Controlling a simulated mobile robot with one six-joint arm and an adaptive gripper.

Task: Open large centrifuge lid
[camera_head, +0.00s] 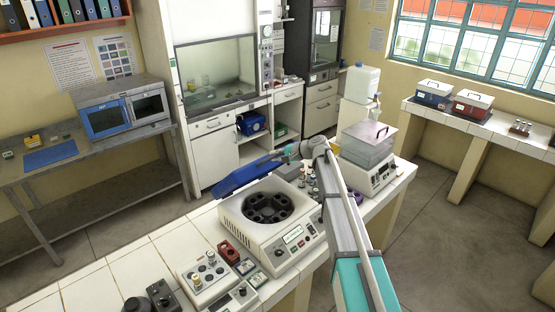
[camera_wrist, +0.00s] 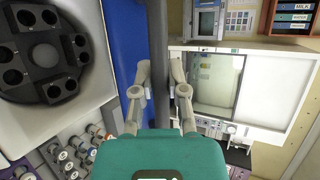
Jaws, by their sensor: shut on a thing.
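The large centrifuge (camera_head: 270,225) is a white box on the tiled bench, with its dark round rotor (camera_head: 266,207) uncovered. Its blue lid (camera_head: 247,174) stands raised and tilted at the back. In the wrist view the rotor (camera_wrist: 45,55) shows at upper left and the lid (camera_wrist: 124,40) is a blue band beside the fingers. My gripper (camera_wrist: 159,75) is shut on the lid's grey edge strip (camera_wrist: 158,35), one finger on each side. In the head view my gripper (camera_head: 291,151) is at the lid's right end, small and partly hidden by my wrist.
A white device with a clear covered bath (camera_head: 368,145) stands right of my arm. Small bottles stand between it and the centrifuge. A device with knobs (camera_head: 207,275) and small boxes sit at the front left. The floor behind the bench is free.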

